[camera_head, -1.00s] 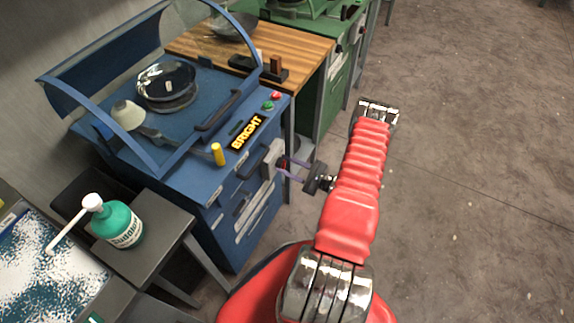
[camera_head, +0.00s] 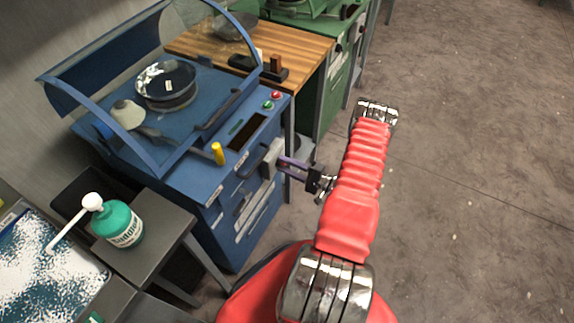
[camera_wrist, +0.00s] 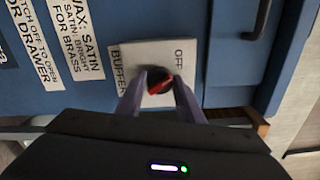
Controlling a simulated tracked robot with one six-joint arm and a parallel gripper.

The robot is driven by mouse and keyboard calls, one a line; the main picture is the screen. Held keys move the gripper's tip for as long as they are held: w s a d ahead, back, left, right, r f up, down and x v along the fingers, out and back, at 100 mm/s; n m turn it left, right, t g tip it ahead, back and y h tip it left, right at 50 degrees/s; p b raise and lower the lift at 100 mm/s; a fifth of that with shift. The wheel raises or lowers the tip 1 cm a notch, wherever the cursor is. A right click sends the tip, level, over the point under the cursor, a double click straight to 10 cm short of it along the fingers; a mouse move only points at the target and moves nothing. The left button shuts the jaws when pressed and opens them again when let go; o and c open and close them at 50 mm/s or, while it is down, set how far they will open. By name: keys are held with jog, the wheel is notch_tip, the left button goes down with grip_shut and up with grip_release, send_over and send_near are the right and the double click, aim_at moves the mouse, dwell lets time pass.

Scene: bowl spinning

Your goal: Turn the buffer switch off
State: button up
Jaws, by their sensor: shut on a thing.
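The buffer switch is a black and red knob (camera_wrist: 160,80) on a pale plate (camera_wrist: 187,58) lettered BUFFER and OFF in the wrist view. The plate sits on the front of the blue buffing machine (camera_head: 165,172). My gripper (camera_wrist: 157,90) has a finger on either side of the knob and is shut on it. In the head view my gripper (camera_head: 288,165) reaches the machine's front from the right and hides the knob. The display (camera_head: 247,131) on the machine is dark.
A yellow knob (camera_head: 218,153) and red and green buttons (camera_head: 271,100) are on the machine. A drawer handle (camera_wrist: 260,20) is right of the plate. A teal bottle (camera_head: 118,224) stands on the left table. Floor to the right is clear.

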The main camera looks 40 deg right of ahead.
jog(key=shift+f+n, duration=0.2)
jog(key=shift+n, duration=0.9)
jog(key=shift+s+a, duration=0.1)
jog(key=o, duration=0.8)
jog(key=shift+c, duration=0.2)
jog(key=shift+o, duration=1.3)
jog(key=v, duration=1.3)
jog(key=shift+s, duration=0.35)
